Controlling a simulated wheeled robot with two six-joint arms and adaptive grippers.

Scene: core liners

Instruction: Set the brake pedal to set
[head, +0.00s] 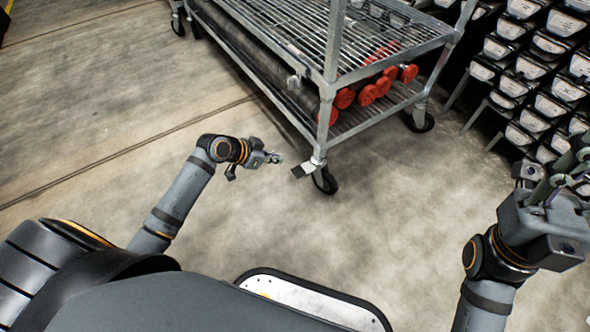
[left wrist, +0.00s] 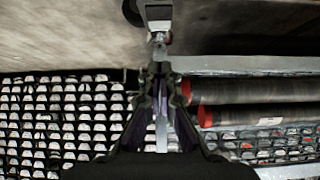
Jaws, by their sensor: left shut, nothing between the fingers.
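The brake pedal (head: 304,170) is a small grey plate that sticks out from the caster wheel (head: 325,181) at the cart's near corner. In the left wrist view the pedal (left wrist: 158,13) shows at the top centre, just beyond the fingertips. My left gripper (head: 276,158) is shut and empty, a short way left of the pedal and apparently apart from it. It also shows in the left wrist view (left wrist: 160,72). My right gripper (head: 562,184) is at the right edge, far from the pedal, and its finger opening is unclear.
The metal cart (head: 378,71) has wire shelves. Dark tubes with red end caps (head: 368,95) lie on its lower shelf. Racks of labelled dark boxes (head: 530,70) stand at the right. The concrete floor (head: 90,110) left of the cart is clear.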

